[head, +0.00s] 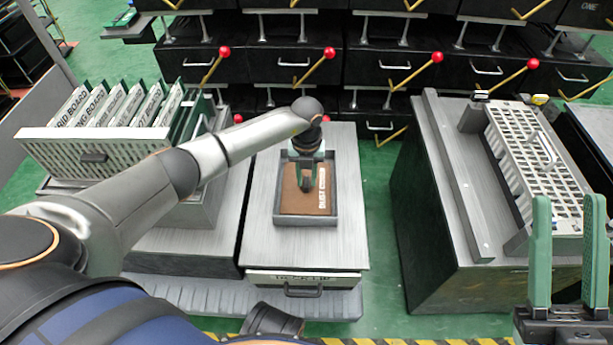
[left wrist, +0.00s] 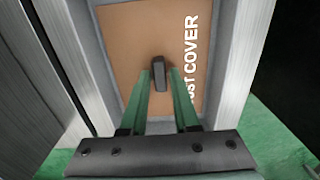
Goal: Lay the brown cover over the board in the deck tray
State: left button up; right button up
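The brown cover (head: 290,200), with white lettering ending in "UST COVER", lies flat inside the grey rim of the deck tray (head: 278,215). It also fills the middle of the left wrist view (left wrist: 125,45). No board shows in the tray; the cover hides what is under it. My left gripper (head: 306,186) is over the cover, pointing down. In the left wrist view its green fingers (left wrist: 160,82) are close together on both sides of the cover's dark upright handle (left wrist: 159,72), and look shut on it. My right gripper (head: 567,225) is open and empty at the lower right.
A rack of labelled boards (head: 95,150) stands at the left, under my left arm. A perforated white tray (head: 535,165) lies on the right bench (head: 440,190). Black drawers with red-knobbed levers (head: 330,53) line the back. Green floor separates the benches.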

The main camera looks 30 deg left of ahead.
pick_arm(q)
jog(key=o, duration=0.3)
jog(key=shift+o, duration=0.2)
notch_tip(320, 180, up, 13)
jog(key=p, duration=0.5)
jog(key=shift+f, duration=0.2)
